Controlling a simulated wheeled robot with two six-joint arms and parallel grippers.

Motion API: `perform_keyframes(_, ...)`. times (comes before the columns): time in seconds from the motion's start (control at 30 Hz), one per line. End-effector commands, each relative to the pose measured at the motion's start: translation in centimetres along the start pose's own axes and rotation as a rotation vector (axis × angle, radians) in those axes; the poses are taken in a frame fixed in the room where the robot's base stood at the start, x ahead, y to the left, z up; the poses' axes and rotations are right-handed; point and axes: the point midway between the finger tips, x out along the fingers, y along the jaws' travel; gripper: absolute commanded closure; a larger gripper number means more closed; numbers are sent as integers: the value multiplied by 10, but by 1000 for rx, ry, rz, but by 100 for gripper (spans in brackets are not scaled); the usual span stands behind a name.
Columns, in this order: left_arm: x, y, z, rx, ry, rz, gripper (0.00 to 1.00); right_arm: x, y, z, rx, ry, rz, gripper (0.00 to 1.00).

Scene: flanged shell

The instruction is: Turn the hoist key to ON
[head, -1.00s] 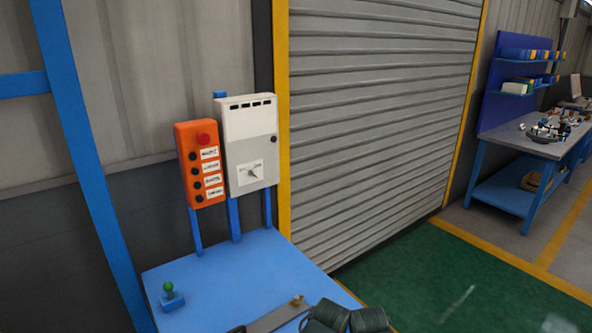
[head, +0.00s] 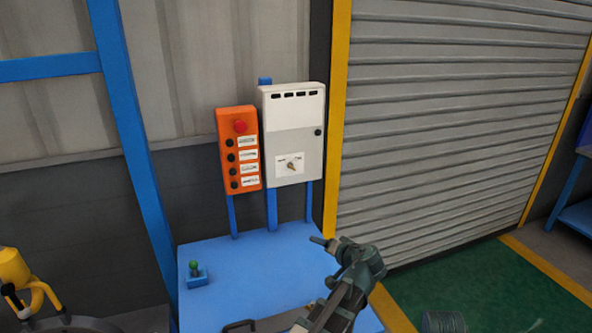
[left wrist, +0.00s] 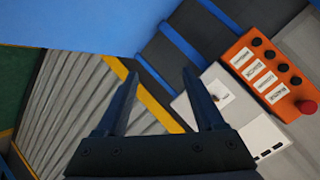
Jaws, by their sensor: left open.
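The hoist key (head: 291,165) sits in a white label plate on the lower part of a pale grey switch box (head: 302,140). The key's exact angle and the lettering are too small to read. In the left wrist view the box (left wrist: 262,135) appears turned over, with the key plate (left wrist: 217,96) just right of the fingers. My left gripper (left wrist: 160,75) is open and empty. In the head view it (head: 323,242) is above the blue table, below and slightly right of the box, apart from it. My right gripper is not in view.
An orange button box (head: 238,150) with a red stop button stands just left of the switch box. A blue table (head: 235,270) lies below, bearing a green-knobbed block (head: 195,274). A roller shutter (head: 450,130) and yellow post (head: 337,120) are on the right.

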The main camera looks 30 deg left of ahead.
Motion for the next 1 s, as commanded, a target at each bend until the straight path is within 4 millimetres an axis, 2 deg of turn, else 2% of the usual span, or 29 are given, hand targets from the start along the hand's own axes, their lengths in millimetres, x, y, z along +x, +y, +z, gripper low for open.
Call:
perform_keyframes(0.03,15,-24,-26,-18,68,-69,30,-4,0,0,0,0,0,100)
perform_keyframes(0.1,28,-50,-53,-29,167,-145,30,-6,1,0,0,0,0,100)
perform_keyframes(0.2,38,-78,-83,-26,280,-219,30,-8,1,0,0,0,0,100)
perform_keyframes(0.3,44,-95,-102,-13,356,-262,30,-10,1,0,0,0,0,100)
perform_keyframes(0.43,47,-105,-114,1,404,-287,30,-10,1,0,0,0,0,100)
perform_keyframes(0.67,50,-108,-118,5,417,-292,30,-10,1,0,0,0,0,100)
perform_keyframes(0.83,69,-113,-127,4,414,-293,30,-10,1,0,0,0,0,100)
perform_keyframes(1.0,101,-123,-142,4,413,-293,30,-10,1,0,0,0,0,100)
